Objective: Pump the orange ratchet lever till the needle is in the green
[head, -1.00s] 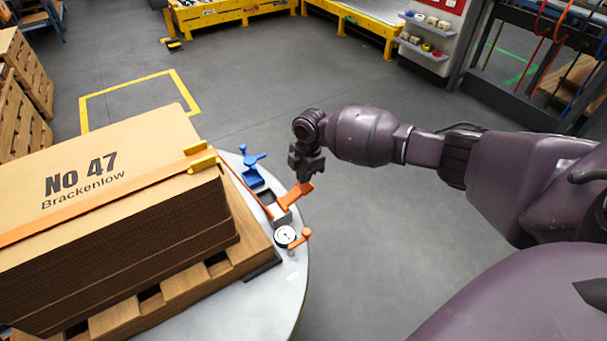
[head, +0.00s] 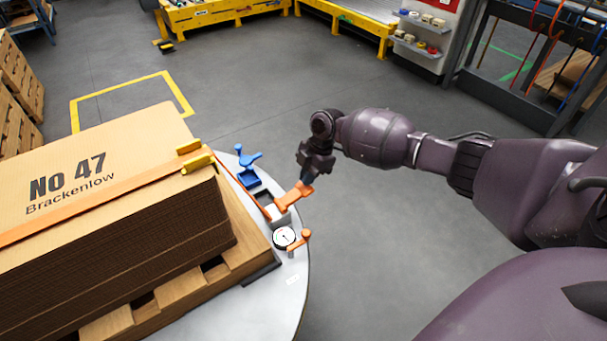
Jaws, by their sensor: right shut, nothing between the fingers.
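The orange ratchet lever (head: 293,197) stands at the right edge of the grey round table (head: 262,312), tilted up to the right. My right gripper (head: 307,177) is shut, its fingertips at the lever's upper end; whether they touch it I cannot tell. The white round gauge (head: 284,237) sits just in front of the lever; its dark needle is too small to read against the coloured marks. An orange strap (head: 120,190) runs from the lever side over the cardboard stack (head: 100,240). My left gripper is out of view.
A blue clamp-like fitting (head: 249,168) stands behind the lever, and a small orange knob handle (head: 300,240) beside the gauge. The stack rests on a wooden pallet (head: 188,295). Yellow corner guards (head: 197,163) sit under the strap. Open floor lies right of the table.

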